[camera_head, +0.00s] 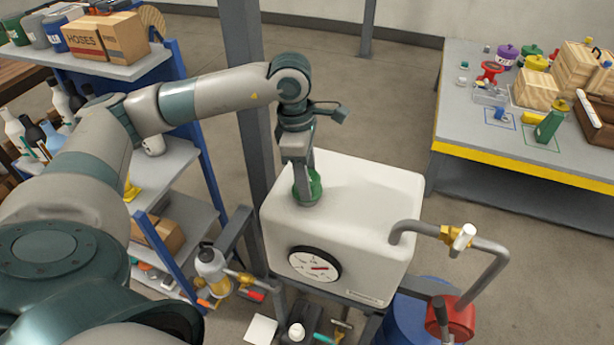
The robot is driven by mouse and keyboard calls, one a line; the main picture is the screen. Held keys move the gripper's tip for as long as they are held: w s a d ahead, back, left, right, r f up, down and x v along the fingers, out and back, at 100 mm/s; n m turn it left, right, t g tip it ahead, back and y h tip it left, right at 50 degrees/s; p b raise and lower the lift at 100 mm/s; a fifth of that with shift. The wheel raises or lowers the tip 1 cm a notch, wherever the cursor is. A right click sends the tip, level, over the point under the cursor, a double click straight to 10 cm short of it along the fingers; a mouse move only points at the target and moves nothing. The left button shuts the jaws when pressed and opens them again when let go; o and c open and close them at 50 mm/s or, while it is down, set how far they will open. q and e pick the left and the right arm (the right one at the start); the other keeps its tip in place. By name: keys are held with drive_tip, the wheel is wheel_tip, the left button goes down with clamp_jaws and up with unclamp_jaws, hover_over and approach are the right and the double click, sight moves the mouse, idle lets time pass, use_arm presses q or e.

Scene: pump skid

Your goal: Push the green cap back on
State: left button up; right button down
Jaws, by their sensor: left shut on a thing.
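The green cap (315,184) is at the top of the white tank (365,198), near its left rear part. My left gripper (306,190) points down from above and is shut on the green cap. The fingers cover part of the cap, and the opening under it is hidden. I cannot tell whether the cap is fully seated or a little above the neck. My right gripper is not in view.
A grey post (248,90) stands close behind my left arm. A blue shelf rack (190,120) with boxes and bottles is at the left. A pipe with a valve (462,240) leaves the tank's right side. A cluttered table (480,130) stands at the right.

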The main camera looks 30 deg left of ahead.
use_arm(q)
drive_tip(key=o, duration=1.3)
drive_tip(key=shift+o, duration=0.2)
drive_tip(key=shift+r, duration=0.1)
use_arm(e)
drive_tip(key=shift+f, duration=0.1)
use_arm(q)
drive_tip(key=r+b, duration=0.1)
drive_tip(key=r, duration=0.2)
drive_tip(key=r+b, duration=0.1)
drive_tip(key=r, duration=0.2)
drive_tip(key=a+r+b, duration=0.1)
drive_tip(key=r, duration=0.3)
drive_tip(key=shift+s, duration=0.2)
wheel_tip(320, 180, up, 7)
drive_tip(key=shift+s+a+b, duration=0.25)
drive_tip(key=shift+a+b, duration=0.05)
drive_tip(key=shift+a, duration=0.15)
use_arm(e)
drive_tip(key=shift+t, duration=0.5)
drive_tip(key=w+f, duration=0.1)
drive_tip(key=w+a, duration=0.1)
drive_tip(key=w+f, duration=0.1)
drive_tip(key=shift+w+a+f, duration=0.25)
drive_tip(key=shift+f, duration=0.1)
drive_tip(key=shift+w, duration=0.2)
